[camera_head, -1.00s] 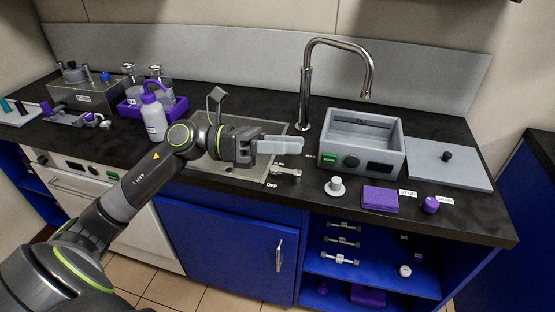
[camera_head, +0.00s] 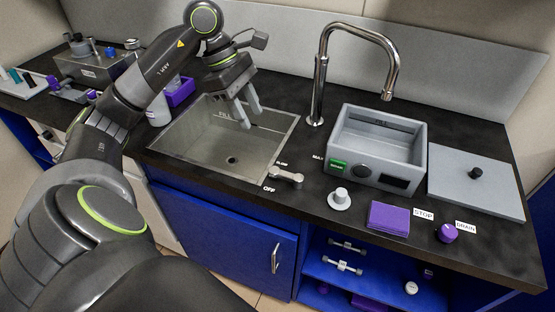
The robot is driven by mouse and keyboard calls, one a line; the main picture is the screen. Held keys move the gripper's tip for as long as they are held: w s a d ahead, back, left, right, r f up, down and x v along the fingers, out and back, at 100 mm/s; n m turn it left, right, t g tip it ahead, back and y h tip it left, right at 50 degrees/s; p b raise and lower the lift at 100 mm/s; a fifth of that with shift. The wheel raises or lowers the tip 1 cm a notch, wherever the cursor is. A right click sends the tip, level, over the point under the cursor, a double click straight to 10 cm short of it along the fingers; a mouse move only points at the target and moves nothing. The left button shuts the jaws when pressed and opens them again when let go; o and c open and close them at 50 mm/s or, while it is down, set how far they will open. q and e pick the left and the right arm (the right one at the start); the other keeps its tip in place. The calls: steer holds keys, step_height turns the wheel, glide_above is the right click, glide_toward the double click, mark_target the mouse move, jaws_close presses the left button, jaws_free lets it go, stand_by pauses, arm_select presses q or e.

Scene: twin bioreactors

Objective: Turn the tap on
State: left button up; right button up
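The tap is a tall chrome gooseneck spout (camera_head: 318,85) behind the right rear corner of the steel sink (camera_head: 215,150). Its small metal lever handle (camera_head: 286,176) sits on the counter at the sink's front right corner, beside labels; the one reading OFF is just in front of it. No water shows at the spout. My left gripper (camera_head: 250,118) hangs over the back part of the sink, pointing down. Its two grey fingers are apart with nothing between them. It is left of the spout and behind the handle, touching neither. My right gripper is not in view.
Right of the handle are a grey open box (camera_head: 378,150), a white knobbed stopper (camera_head: 340,198), a purple pad (camera_head: 388,218), a purple knob (camera_head: 447,233) and a grey lid (camera_head: 475,187). A purple rack (camera_head: 181,92) stands behind my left arm. The space above the handle is clear.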

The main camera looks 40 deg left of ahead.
mark_target(278, 171)
arm_select(q)
steer(key=p+x, duration=0.1)
steer(key=x, duration=1.2)
steer(key=shift+w+d+f, duration=0.1)
steer(key=shift+d+f, duration=0.1)
steer(key=shift+x, duration=0.9)
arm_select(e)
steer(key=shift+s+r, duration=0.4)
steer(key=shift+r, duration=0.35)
arm_select(q)
steer(key=shift+c, duration=0.4)
jaws_close()
